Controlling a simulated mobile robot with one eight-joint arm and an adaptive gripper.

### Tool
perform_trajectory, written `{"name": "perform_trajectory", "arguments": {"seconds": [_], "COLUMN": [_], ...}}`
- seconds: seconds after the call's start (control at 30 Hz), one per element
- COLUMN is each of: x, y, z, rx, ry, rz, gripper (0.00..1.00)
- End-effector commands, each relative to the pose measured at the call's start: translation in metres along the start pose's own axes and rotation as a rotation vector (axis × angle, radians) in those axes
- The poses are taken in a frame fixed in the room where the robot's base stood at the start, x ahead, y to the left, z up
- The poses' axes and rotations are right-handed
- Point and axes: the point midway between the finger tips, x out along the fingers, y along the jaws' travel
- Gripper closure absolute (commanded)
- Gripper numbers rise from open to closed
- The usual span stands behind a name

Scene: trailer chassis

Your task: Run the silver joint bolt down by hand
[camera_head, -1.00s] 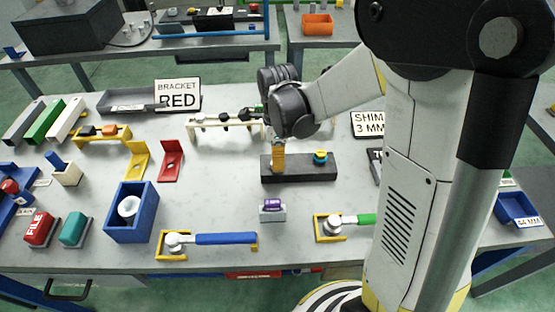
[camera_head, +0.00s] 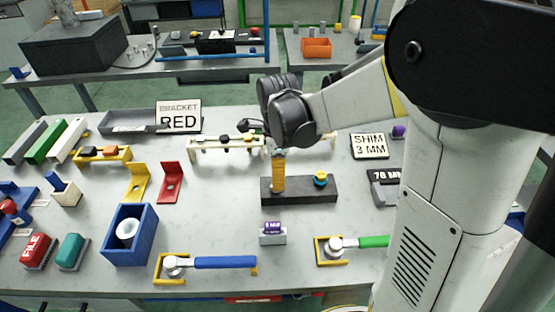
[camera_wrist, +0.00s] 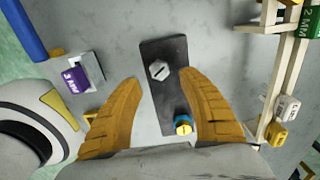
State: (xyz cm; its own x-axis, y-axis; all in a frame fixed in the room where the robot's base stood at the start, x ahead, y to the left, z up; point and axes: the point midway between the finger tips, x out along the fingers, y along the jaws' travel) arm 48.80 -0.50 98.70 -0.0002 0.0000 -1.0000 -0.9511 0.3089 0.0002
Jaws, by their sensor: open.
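The silver joint bolt (camera_wrist: 159,71) shows in the wrist view as a hex head with a dark slot, on a dark block (camera_wrist: 172,95). My gripper (camera_wrist: 160,80) is open, its two orange fingers on either side of the bolt head in the picture; I cannot tell whether they touch it. In the head view my gripper (camera_head: 278,170) points down at the left part of the dark block (camera_head: 300,195), and the fingers hide the silver bolt. A blue and yellow fitting (camera_head: 320,179) sits on the right part; it also shows in the wrist view (camera_wrist: 183,124).
A purple-labelled block (camera_head: 272,233) stands in front of the dark block. Two wrenches, blue-handled (camera_head: 225,263) and green-handled (camera_head: 372,241), lie in yellow holders near the front edge. A pale rack (camera_head: 215,143) stands behind. A blue bin (camera_head: 130,236) is at left.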

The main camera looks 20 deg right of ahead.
Motion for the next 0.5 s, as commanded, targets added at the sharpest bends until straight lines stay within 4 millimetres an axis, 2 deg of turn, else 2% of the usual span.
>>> {"name": "perform_trajectory", "arguments": {"seconds": [0.1,0.3,0.5], "x": [-0.029,-0.067,-0.085], "y": [0.001,0.0,0.0], "z": [0.0,0.0,0.0], "rx": [0.0,0.0,0.0], "ry": [0.0,0.0,0.0], "rz": [0.0,0.0,0.0], "gripper": [0.51,0.51,0.51]}}
